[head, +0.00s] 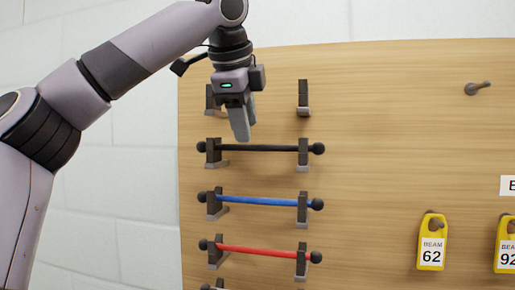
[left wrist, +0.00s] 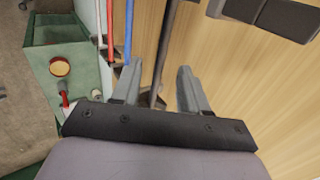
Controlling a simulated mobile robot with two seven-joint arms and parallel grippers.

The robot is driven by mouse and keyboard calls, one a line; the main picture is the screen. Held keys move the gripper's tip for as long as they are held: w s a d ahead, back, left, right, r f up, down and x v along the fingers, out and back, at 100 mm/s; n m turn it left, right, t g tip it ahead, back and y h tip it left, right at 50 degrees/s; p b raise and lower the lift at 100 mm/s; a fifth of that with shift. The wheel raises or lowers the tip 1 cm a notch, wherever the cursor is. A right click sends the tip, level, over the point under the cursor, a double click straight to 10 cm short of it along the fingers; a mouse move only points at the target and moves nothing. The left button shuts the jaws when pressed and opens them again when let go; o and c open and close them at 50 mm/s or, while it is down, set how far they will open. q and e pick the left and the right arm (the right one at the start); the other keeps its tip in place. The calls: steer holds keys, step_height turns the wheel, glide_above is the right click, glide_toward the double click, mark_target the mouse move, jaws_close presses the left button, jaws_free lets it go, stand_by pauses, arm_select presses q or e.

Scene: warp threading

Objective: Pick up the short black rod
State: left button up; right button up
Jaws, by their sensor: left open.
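The black rod (head: 258,148), with a round black knob at each end, lies level across a pair of dark brackets on the wooden board. My left gripper (head: 241,132) is open and empty, pointing down just above the rod, left of its middle. In the left wrist view, the black rod (left wrist: 164,50) shows as a dark bar between the two open fingers (left wrist: 158,75). I cannot tell whether it is at fingertip depth. My right gripper is not in view.
A blue rod (head: 256,200) and a red rod (head: 258,250) rest on brackets below. An empty bracket pair (head: 303,98) is above, partly behind my gripper. Yellow tags (head: 431,242) and a peg (head: 477,88) are at right. A green bin (left wrist: 66,35) shows in the left wrist view.

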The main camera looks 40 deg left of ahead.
mark_target(251, 145)
arm_select(q)
steer(key=x, duration=0.4)
steer(key=shift+w, duration=0.2)
jaws_close()
steer(key=shift+r, duration=0.2)
